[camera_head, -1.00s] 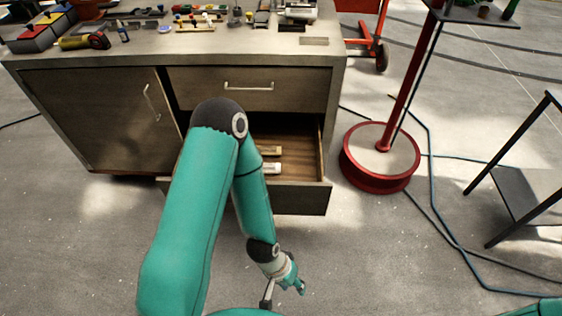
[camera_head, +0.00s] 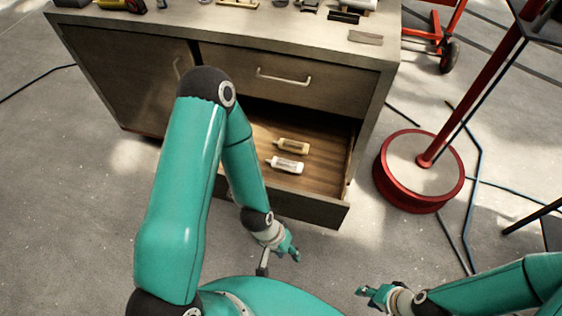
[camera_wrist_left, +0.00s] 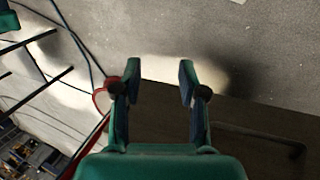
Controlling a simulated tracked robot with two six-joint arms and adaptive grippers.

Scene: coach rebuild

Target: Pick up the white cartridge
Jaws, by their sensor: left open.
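The white cartridge (camera_head: 287,166) lies on its side in the open lower drawer (camera_head: 316,206) of the workbench, with its nozzle pointing left. My left gripper (camera_head: 290,251) is outside the drawer, in front of its front panel and apart from the cartridge. In the left wrist view its two fingers (camera_wrist_left: 159,82) are spread with nothing between them. The cartridge does not show in that view. My right gripper (camera_head: 368,296) is low in the head view, right of the left one and away from the drawer; its finger opening is unclear.
A tan cartridge (camera_head: 293,147) lies just behind the white one in the drawer. The closed upper drawer (camera_head: 290,80) sits above. A red round-based stand (camera_head: 418,172) is right of the bench. Cables cross the floor. Bare floor lies in front of the drawer.

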